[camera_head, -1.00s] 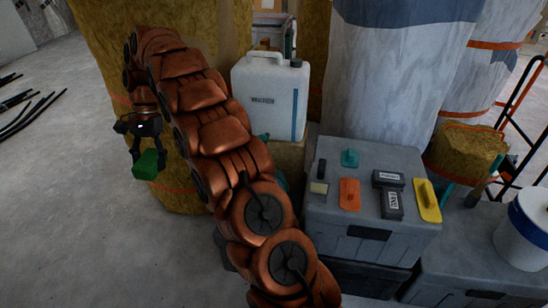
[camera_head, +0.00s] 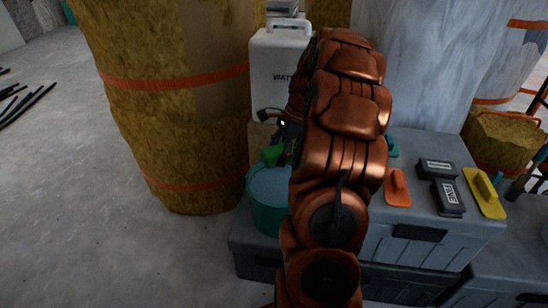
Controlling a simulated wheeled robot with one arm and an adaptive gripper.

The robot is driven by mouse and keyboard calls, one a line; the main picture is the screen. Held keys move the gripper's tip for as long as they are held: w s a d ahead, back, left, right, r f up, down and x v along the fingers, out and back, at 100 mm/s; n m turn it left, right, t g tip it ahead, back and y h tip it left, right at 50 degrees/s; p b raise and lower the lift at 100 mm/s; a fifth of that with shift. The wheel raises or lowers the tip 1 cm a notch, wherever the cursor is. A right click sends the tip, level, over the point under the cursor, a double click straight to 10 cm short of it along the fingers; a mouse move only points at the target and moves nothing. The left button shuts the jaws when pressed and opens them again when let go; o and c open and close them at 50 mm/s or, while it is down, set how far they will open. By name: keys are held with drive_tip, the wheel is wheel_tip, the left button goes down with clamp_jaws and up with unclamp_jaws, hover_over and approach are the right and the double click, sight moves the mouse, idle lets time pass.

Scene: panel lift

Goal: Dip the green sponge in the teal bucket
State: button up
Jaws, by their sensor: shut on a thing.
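The green sponge (camera_head: 271,155) shows just left of my copper arm, over the far rim of the teal bucket (camera_head: 268,215). My gripper (camera_head: 282,145) is shut on the sponge and is partly hidden behind my arm. The bucket's open top shows a pale, bluish surface inside. The sponge appears above that surface; whether it touches the rim cannot be told. The right side of the bucket is hidden by my arm.
A white jerrycan (camera_head: 276,75) stands behind the bucket. A grey toolbox (camera_head: 430,235) at the right bears an orange float (camera_head: 397,188), black boxes and a yellow float (camera_head: 484,193). A wrapped yellow-brown roll (camera_head: 185,130) stands at the left.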

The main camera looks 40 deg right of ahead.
drive_tip(key=shift+s+d+f+m, duration=0.3)
drive_tip(key=shift+d+f, duration=0.2)
drive_tip(key=shift+f, duration=0.05)
drive_tip(key=shift+f+b, duration=0.3)
drive_tip(key=shift+b, duration=0.15)
wheel_tip(320, 180, down, 10)
drive_tip(key=b, duration=0.2)
drive_tip(key=shift+b, duration=0.35)
drive_tip(key=shift+r, duration=0.1)
idle(0.5)
drive_tip(key=shift+r+p, duration=2.95)
drive_tip(key=shift+r, duration=1.35)
drive_tip(key=shift+r, duration=0.1)
